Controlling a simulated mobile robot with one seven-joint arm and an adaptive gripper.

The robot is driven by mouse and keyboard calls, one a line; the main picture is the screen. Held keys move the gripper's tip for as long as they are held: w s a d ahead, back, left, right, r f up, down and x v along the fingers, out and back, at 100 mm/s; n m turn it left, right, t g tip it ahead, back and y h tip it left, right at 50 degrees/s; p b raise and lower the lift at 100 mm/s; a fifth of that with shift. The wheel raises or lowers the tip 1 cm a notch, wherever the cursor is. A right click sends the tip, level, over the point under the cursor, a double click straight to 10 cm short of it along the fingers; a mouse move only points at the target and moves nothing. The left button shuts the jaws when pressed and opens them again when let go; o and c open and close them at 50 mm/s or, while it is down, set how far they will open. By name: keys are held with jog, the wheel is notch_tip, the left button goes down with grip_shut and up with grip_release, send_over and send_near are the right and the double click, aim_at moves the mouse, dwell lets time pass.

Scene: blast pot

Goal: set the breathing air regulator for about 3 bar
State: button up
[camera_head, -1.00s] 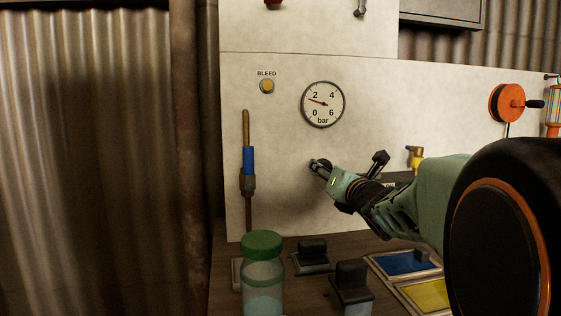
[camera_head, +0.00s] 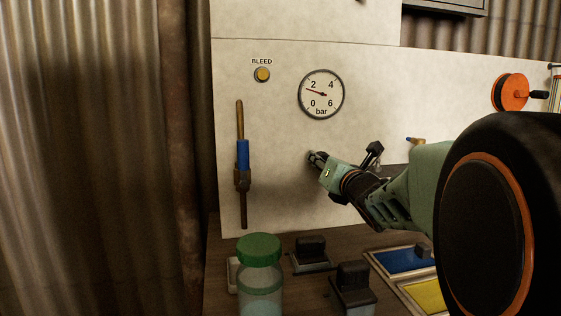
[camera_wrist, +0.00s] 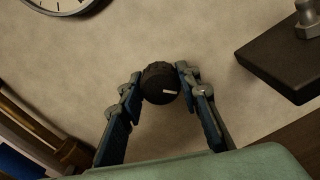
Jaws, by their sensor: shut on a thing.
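The pressure gauge (camera_head: 321,94) on the pale panel reads 0 to 6 bar. Its red needle points left and slightly up, between 0 and 2, a little nearer 2. My gripper (camera_head: 315,158) reaches the panel below the gauge. In the wrist view, my gripper (camera_wrist: 160,85) is shut on a round black knob (camera_wrist: 158,77), one finger on each side. A white mark on the knob points right. In the head view the fingers mostly hide the knob. The gauge's lower edge also shows in the wrist view (camera_wrist: 62,4).
A yellow BLEED button (camera_head: 262,74) and a blue-gripped lever (camera_head: 243,155) are left of the gauge. A green-lidded jar (camera_head: 259,250), black-topped blocks (camera_head: 311,252) and blue and yellow trays (camera_head: 400,262) stand on the bench. An orange reel (camera_head: 511,92) is at right.

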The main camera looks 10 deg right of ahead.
jog(key=c, duration=0.4)
jog(key=shift+m, duration=0.4)
jog(key=m+b, duration=0.1)
jog(key=m, duration=0.3)
jog(key=shift+m+b, duration=0.3)
jog(key=shift+b, duration=0.1)
jog(key=m, duration=0.8)
jog(key=shift+r+p, duration=0.1)
jog(key=shift+p, duration=0.3)
jog(key=m+p, duration=0.2)
jog(key=m, duration=0.4)
jog(key=m+p, duration=0.2)
jog(key=m, duration=0.4)
jog(key=shift+m, duration=0.3)
